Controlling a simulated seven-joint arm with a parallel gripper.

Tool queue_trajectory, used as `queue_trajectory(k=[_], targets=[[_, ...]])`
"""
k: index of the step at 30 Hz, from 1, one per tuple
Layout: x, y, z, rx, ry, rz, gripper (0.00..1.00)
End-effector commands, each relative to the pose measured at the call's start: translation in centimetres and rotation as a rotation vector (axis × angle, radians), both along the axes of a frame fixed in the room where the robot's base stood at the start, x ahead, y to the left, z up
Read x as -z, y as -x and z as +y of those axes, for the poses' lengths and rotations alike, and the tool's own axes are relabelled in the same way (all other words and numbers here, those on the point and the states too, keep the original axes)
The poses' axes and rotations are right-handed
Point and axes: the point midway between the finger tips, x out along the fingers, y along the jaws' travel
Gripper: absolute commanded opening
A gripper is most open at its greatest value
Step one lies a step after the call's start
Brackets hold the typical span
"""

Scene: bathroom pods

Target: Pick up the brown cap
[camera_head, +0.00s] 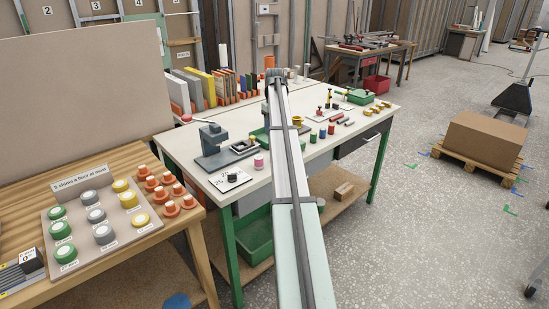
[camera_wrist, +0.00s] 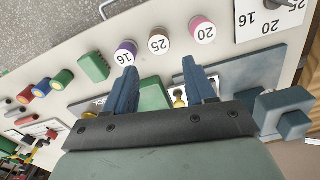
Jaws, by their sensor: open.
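In the head view my arm hides the brown cap and the gripper; the magenta cap (camera_head: 258,160) shows left of the arm.
A grey-blue press (camera_head: 217,150) and a white number card (camera_head: 230,179) stand left of my arm. A green block (camera_wrist: 93,66) and several coloured cylinders lie left of the caps in the wrist view. The bench edge is close beyond the caps.

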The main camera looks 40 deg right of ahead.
Motion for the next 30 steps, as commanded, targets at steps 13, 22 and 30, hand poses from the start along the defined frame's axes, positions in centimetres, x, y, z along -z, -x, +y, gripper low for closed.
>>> queue_trajectory(k=[13,22,30], targets=[[6.9,0.0,0.0,0.003,-0.002,-0.001,0.55],[8.6,-0.1,-0.2,0.003,-0.002,-0.001,0.55],[12.0,-0.3,-0.4,0.003,-0.002,-0.002,0.55]])
